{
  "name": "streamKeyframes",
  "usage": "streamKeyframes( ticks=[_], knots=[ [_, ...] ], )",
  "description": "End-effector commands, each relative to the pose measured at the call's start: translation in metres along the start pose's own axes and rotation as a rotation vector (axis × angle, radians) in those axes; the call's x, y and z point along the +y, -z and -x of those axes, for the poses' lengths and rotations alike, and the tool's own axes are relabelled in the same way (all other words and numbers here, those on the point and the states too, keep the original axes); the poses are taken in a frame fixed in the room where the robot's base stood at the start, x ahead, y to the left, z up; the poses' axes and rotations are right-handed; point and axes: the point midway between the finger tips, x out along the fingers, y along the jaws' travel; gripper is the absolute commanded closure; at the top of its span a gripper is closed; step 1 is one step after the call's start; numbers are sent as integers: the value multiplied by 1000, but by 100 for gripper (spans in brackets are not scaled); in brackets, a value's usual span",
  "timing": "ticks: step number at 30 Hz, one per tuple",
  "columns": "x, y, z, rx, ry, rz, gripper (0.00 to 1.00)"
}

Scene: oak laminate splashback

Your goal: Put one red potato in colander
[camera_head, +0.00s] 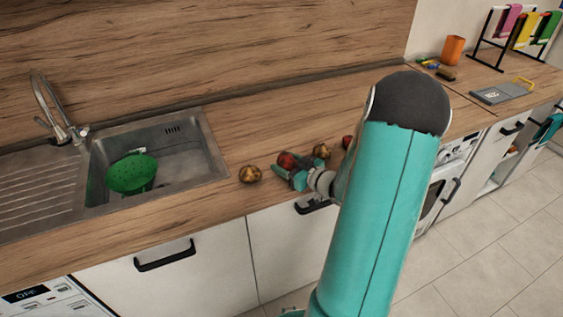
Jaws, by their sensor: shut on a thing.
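A red potato (287,160) is between the fingers of my gripper (287,168), which is shut on it at the worktop, right of the sink. The green colander (132,174) sits inside the sink basin at the left, apart from my gripper. I cannot tell whether the held potato touches the worktop.
A brown potato (250,174) lies left of my gripper, near the sink. The steel sink (211,160) has a tall tap (56,120). An orange cup (453,50) and a rack with coloured cloths (520,30) stand far right.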

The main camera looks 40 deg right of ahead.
Motion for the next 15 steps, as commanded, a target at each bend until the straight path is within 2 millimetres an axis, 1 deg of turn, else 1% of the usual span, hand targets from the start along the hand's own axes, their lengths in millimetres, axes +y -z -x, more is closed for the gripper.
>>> streamKeyframes(
  ticks=[3, 9, 14, 15],
  knots=[
    [1, -6, 0, -2, 1, -1, 69],
    [2, -6, 8, 0, -2, -1, 69],
    [3, -9, 8, -1, -1, -2, 69],
    [3, -9, 8, -1, -2, -1, 35]
  ],
)
